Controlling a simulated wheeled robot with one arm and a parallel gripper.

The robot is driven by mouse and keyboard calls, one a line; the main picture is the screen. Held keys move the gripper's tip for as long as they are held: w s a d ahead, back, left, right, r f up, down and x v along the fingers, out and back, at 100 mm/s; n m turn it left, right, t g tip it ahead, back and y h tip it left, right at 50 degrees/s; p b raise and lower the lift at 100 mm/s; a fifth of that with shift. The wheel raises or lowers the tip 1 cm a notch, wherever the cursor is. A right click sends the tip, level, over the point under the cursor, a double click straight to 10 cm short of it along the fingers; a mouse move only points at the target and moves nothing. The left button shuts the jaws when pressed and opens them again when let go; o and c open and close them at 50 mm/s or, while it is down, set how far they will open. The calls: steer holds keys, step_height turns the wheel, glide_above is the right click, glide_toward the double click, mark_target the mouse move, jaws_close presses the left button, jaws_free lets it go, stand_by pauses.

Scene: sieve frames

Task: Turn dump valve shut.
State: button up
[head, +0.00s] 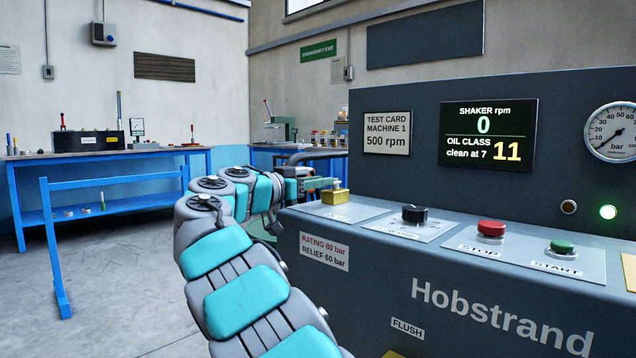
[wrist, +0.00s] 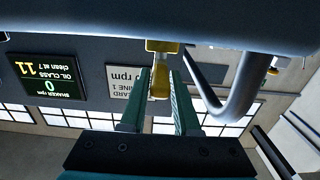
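A brass valve handle (head: 338,184) stands on a yellow block (head: 338,196) at the left end of the console top; I take it for the dump valve, though its label is too small to read. My gripper (head: 322,184) reaches in from the left, its green fingers at the handle. In the wrist view, which is upside down, the yellow handle (wrist: 160,80) lies between the two fingertips (wrist: 161,84). The fingers look apart, with a narrow gap beside the handle. Contact is not clear. The handle's exact turn angle cannot be told.
The console (head: 440,270) also carries a black knob (head: 414,214), a red STOP button (head: 491,229) and a green START button (head: 562,247). The display (head: 487,135) reads shaker 0 rpm, oil class 11. A bent grey pipe (wrist: 237,100) runs close beside the fingers.

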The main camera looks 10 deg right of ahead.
jaws_close()
stand_by(1.0)
